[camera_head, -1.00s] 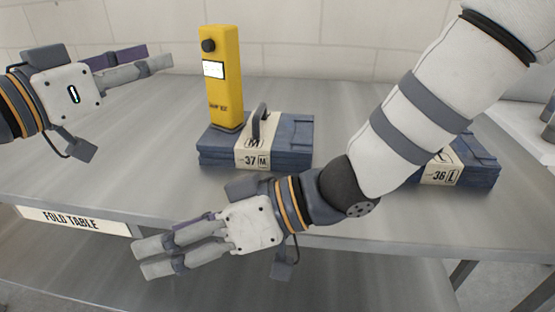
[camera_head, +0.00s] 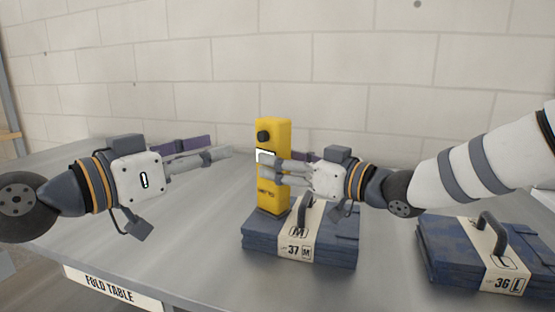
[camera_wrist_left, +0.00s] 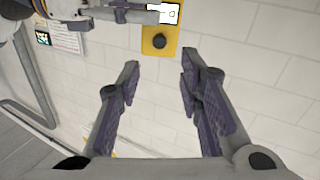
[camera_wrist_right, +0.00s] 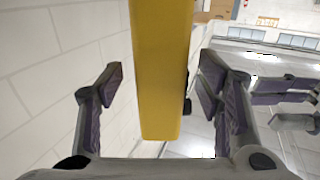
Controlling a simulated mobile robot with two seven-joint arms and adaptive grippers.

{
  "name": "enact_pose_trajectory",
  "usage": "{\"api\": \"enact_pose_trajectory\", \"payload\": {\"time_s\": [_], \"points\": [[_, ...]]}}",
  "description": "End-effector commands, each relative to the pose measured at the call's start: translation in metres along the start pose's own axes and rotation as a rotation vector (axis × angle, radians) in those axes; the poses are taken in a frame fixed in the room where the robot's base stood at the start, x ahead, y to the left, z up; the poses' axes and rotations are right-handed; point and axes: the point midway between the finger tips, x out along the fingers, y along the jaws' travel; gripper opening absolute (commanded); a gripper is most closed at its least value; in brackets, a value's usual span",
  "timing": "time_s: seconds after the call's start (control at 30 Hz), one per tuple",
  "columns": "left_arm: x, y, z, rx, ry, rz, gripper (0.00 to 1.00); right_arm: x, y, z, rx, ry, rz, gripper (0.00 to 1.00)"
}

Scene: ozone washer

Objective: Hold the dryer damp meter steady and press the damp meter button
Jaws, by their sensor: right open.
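The yellow dryer damp meter (camera_head: 268,192) stands upright at the blue bundle marked 37 M. Its round black button (camera_head: 263,137) is near the top of its front, above a white screen (camera_head: 264,156) partly hidden by my right fingers. My right gripper (camera_head: 272,164) is open, its fingers on either side of the meter. In the right wrist view the meter (camera_wrist_right: 162,80) stands between the fingers with gaps at both sides. My left gripper (camera_head: 220,147) is open and empty, left of the meter. The left wrist view shows the button (camera_wrist_left: 160,41) ahead, beyond the fingertips.
The blue bundle 37 M (camera_head: 260,247) with a dark handle lies on the grey fold table (camera_head: 190,240). Another bundle, 36 L (camera_head: 445,250), lies to the right. A pale block wall (camera_head: 170,75) stands behind. The table left of the meter is clear.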

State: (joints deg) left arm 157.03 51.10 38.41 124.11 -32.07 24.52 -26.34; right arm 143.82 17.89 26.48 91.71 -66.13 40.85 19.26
Motion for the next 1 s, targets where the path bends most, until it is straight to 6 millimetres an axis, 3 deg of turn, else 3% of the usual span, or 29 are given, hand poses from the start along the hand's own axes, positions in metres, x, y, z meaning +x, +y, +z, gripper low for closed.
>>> {"api": "enact_pose_trajectory", "payload": {"time_s": [0.2, 0.47, 0.57, 0.73, 0.8, 0.93, 1.0], "points": [[0.000, 0.000, 0.000, 0.000, 0.000, 0.000, 0.33, 0.026, -0.001, 0.000, 0.001, 0.001, -0.001, 0.60], [0.000, 0.000, 0.000, 0.000, 0.000, 0.000, 0.33, 0.029, -0.001, -0.001, 0.002, 0.001, -0.001, 0.60], [0.000, 0.000, 0.000, 0.000, 0.000, 0.000, 0.33, 0.029, -0.001, -0.001, 0.002, 0.001, -0.001, 0.42], [0.000, 0.000, 0.000, 0.000, 0.000, 0.000, 0.33, 0.029, -0.001, 0.000, 0.002, 0.001, -0.001, 0.03], [0.000, 0.000, 0.000, 0.000, 0.000, 0.000, 0.29, 0.029, -0.001, 0.000, 0.002, 0.000, -0.001, 0.00], [0.000, 0.000, 0.000, 0.000, 0.000, 0.000, 0.00, 0.029, -0.001, 0.000, 0.001, 0.000, -0.001, 0.00], [0.000, 0.000, 0.000, 0.000, 0.000, 0.000, 0.00, 0.029, -0.001, 0.000, 0.001, 0.000, -0.001, 0.00]]}}
